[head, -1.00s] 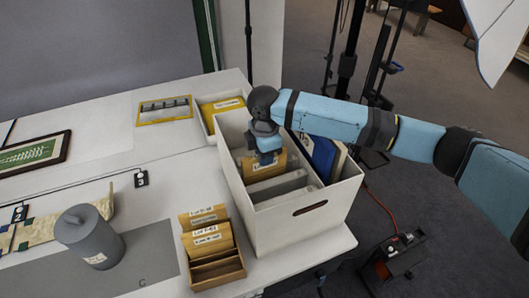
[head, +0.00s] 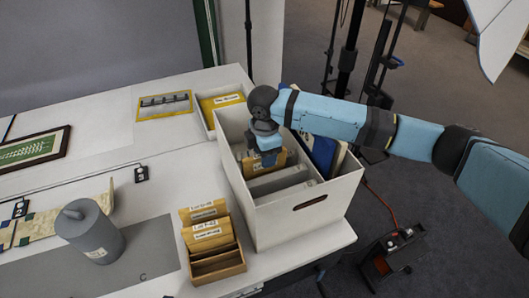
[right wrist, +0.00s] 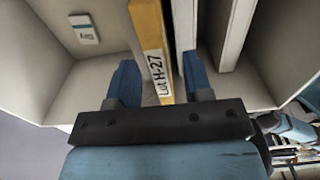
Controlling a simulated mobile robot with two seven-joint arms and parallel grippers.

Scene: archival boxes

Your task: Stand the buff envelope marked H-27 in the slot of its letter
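The buff envelope marked Lot H-27 (right wrist: 152,45) stands on edge inside the large white box (head: 305,222), behind its grey dividers. It also shows in the head view (head: 279,161), partly hidden by my gripper. My right gripper (head: 268,158) points down into the box. In the right wrist view my right gripper's fingers (right wrist: 160,82) are on either side of the envelope, with a narrow gap on each side, so it is open around it. A white tag (right wrist: 84,29) sits inside the box to the left; its letter is unclear. My left gripper is out of view.
A small brown box (head: 218,268) with more buff envelopes (head: 205,212) stands in front. A blue folder (head: 322,153) stands in the box's right part. A shallow tray (head: 222,101) lies behind. A grey lidded jar (head: 90,235) stands at left.

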